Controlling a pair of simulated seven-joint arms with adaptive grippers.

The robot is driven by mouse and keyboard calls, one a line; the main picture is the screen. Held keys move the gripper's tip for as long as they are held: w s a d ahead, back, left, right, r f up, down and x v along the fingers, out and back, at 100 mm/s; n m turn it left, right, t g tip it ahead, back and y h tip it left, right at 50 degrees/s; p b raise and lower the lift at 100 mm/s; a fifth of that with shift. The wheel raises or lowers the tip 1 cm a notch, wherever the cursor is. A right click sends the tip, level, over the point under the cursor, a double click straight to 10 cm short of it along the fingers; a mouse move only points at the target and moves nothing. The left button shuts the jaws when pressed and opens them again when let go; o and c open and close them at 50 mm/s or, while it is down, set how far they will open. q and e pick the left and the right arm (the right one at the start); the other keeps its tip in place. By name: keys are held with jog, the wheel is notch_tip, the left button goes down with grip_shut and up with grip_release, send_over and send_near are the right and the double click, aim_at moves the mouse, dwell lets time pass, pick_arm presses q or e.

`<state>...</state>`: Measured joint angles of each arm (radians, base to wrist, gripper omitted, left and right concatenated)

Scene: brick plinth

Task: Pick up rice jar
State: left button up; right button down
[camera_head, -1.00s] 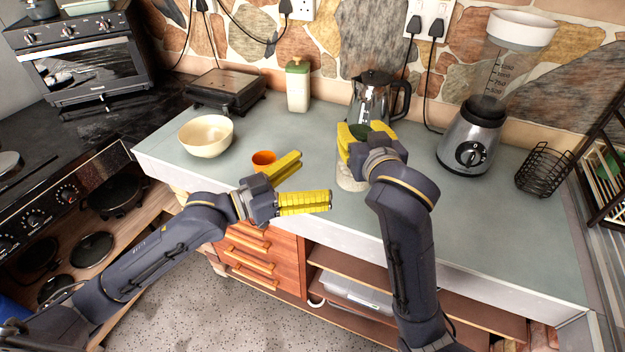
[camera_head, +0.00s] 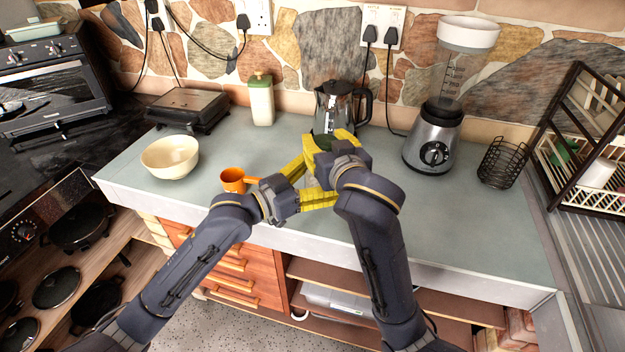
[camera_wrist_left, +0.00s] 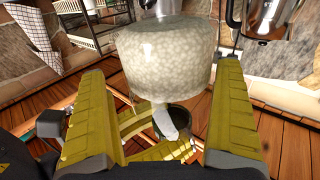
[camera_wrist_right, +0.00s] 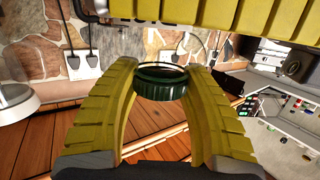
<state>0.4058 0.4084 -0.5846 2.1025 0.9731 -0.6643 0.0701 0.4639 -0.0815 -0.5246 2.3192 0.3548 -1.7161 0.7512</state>
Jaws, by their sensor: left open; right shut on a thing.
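The rice jar is clear glass filled with pale rice and has a dark green lid; it fills the top middle of the left wrist view (camera_wrist_left: 165,60). My right gripper (camera_head: 330,145) is shut on the jar at its lid end, and the lid shows between its fingers in the right wrist view (camera_wrist_right: 162,82). My left gripper (camera_head: 314,183) is open, with one finger on each side of the jar's body. In the head view the grippers hide most of the jar. I cannot tell whether its base touches the counter.
On the grey counter (camera_head: 440,230), an orange cup (camera_head: 232,181) and a cream bowl (camera_head: 170,157) stand left of the grippers. A kettle (camera_head: 336,105) stands close behind. A blender (camera_head: 433,140) and black wire basket (camera_head: 502,162) are right. The front right counter is clear.

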pick_arm(q)
jog(key=shift+w+d, duration=0.3)
jog(key=shift+d, duration=0.1)
jog(key=shift+s+d+r, duration=0.1)
jog(key=shift+s+d, duration=0.05)
jog(key=shift+s, duration=0.05)
jog(key=c, duration=1.6)
pick_arm(e)
jog(key=shift+a, duration=0.1)
pick_arm(q)
jog(key=shift+o, duration=0.2)
jog(key=shift+r, duration=0.1)
pick_arm(e)
jog(key=c, duration=1.1)
grip_release()
jog(key=o, duration=0.5)
pick_arm(q)
jog(key=shift+w, duration=0.1)
